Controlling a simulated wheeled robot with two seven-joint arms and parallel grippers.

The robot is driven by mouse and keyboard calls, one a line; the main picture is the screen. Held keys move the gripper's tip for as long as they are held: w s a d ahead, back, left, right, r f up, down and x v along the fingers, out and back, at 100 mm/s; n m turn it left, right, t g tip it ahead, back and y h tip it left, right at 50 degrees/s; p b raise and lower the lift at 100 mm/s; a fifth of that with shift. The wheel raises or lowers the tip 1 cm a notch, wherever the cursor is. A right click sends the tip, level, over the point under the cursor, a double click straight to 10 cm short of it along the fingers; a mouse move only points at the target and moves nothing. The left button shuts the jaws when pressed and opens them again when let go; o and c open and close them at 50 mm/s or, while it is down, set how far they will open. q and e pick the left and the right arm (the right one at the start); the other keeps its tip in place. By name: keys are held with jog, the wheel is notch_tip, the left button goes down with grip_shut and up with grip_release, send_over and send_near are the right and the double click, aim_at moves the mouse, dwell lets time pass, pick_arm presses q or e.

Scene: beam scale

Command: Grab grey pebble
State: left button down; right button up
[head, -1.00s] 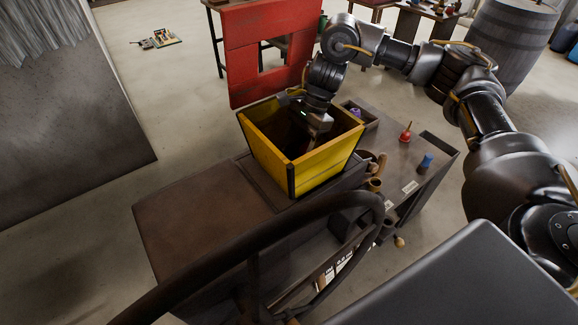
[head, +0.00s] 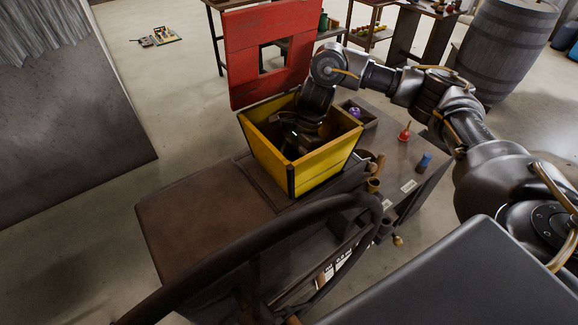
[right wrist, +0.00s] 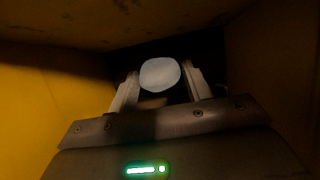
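The grey pebble (right wrist: 160,74) is a pale, rounded stone in the right wrist view, inside the dark bottom of the yellow box (head: 318,168). My right gripper (right wrist: 160,82) is down inside the box with its two fingers apart. The pebble shows between the fingertips or just beyond them; I cannot tell whether either finger touches it. In the head view the box walls and my right wrist hide the pebble and the fingertips. My left gripper is not in view.
The box's walls stand close around my right gripper. A red board (head: 268,55) rises behind it. A purple item (head: 355,112), a red-handled item (head: 404,133) and a blue item (head: 424,162) sit to the right. A dark curved wheel rim (head: 250,245) crosses the foreground.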

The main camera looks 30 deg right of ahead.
jog(key=c, duration=0.6)
jog(key=shift+r, duration=0.1)
jog(key=shift+c, duration=0.2)
